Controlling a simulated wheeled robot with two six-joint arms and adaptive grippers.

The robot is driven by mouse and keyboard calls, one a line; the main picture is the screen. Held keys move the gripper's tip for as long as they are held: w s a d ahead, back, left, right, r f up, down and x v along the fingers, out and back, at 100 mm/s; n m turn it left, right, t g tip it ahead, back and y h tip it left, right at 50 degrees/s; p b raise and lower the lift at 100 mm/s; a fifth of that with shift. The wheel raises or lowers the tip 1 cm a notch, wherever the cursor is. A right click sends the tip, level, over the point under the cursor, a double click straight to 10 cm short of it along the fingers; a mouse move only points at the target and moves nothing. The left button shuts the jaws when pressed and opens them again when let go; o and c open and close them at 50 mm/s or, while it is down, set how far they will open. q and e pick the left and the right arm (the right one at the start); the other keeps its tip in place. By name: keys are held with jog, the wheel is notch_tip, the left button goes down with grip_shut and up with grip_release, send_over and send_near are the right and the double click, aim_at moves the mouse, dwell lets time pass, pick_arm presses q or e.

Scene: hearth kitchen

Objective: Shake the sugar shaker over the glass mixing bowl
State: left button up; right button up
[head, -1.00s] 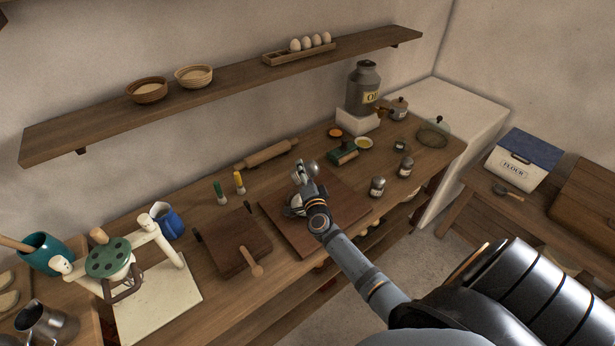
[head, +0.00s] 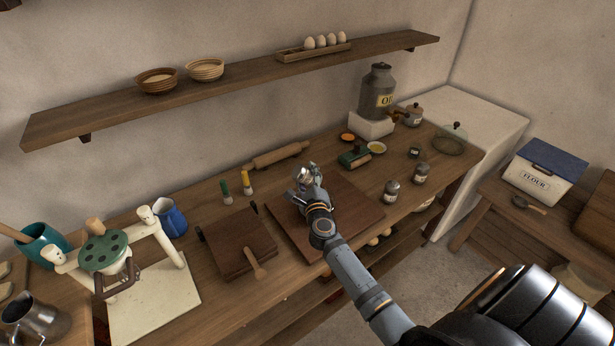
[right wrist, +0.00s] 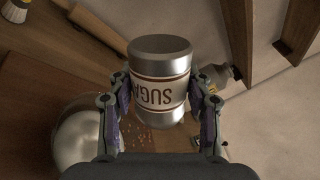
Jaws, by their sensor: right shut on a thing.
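The sugar shaker (right wrist: 160,85) is a silver cylinder with a pale label that reads "SUGA" upside down in the right wrist view. My right gripper (head: 306,180) is shut on it, one finger on each side, above the wooden board (head: 358,208). The glass mixing bowl (right wrist: 86,142) shows at the lower left of the right wrist view, cut off by my gripper, beside and below the shaker. In the head view my gripper mostly hides the bowl. My left gripper is not in view.
Two small jars (head: 391,190) stand right of the board, and a rolling pin (head: 281,155) lies behind it. Two brushes (head: 246,182) and a dark wooden board (head: 236,243) are to the left. A large oil can (head: 378,92) stands at the back right. A shelf runs above.

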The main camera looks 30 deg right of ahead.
aim_at(303, 182)
jog(key=shift+w+a, duration=0.2)
jog(key=shift+a, duration=0.35)
jog(key=shift+s+d, duration=0.25)
jog(key=shift+d, duration=0.35)
jog(key=shift+s+a+p, duration=0.2)
jog(key=shift+s+a, duration=0.25)
jog(key=shift+a, duration=0.25)
jog(key=shift+s+a+p, duration=0.2)
jog(key=shift+s+a, duration=0.25)
jog(key=shift+a, duration=0.25)
jog(key=shift+w+a+r+p, duration=0.1)
jog(key=shift+a+p, duration=0.05)
jog(key=shift+p, duration=0.25)
jog(key=shift+d, duration=0.3)
